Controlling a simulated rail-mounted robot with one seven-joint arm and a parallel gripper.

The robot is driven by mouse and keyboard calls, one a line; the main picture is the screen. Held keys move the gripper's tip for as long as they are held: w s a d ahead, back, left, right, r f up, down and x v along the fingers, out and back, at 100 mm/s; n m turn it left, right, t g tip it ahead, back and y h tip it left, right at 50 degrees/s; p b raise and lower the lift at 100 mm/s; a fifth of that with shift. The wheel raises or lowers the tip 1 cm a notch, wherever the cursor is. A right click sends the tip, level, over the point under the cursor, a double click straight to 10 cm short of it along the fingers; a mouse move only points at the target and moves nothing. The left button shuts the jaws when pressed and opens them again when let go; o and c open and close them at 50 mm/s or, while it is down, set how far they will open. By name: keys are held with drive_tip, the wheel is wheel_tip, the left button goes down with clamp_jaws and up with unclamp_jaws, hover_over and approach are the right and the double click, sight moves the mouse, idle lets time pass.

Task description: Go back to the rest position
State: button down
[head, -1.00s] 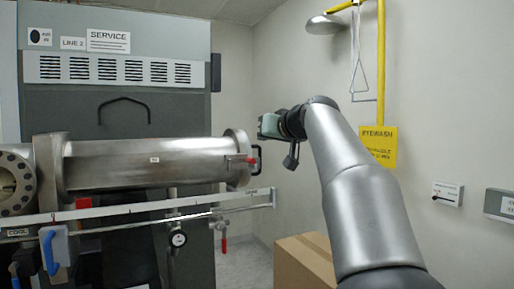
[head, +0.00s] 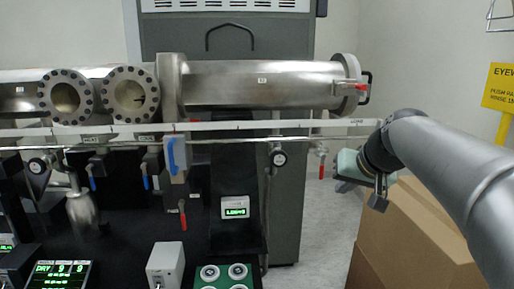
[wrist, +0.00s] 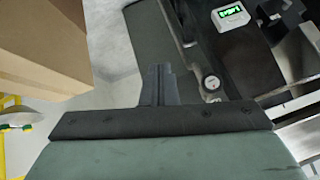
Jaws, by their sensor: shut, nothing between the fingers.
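My gripper (head: 347,182) is at the right in the head view, at the end of my grey arm. It is below the right end of the steel vacuum tube (head: 262,84) and apart from it, near the cardboard box. In the wrist view its dark fingers (wrist: 159,84) are together, with nothing between them. The tube's end flange (head: 347,82) has a black handle and a red lever on its right side.
A cardboard box (head: 408,235) stands under my arm at the right. A rail (head: 250,125) runs below the tube, with a blue-handled valve (head: 176,153) on it. A gauge (head: 278,158) and small displays sit lower. A yellow eyewash sign (head: 499,87) hangs at the far right.

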drive_tip(key=s+a+f+g+h, duration=0.1)
drive_tip(key=s+a+f+g, duration=0.1)
drive_tip(key=s+f, duration=1)
drive_tip(key=s+a+f+n+g+h, duration=0.1)
drive_tip(key=s+a+f+g, duration=0.2)
drive_tip(key=s+f, duration=0.9)
drive_tip(key=shift+s+f+n+g, duration=0.3)
drive_tip(key=shift+f+g, duration=0.1)
drive_tip(key=shift+g, duration=0.7)
drive_tip(key=c, duration=2.1)
unclamp_jaws()
drive_tip(key=shift+c, duration=0.2)
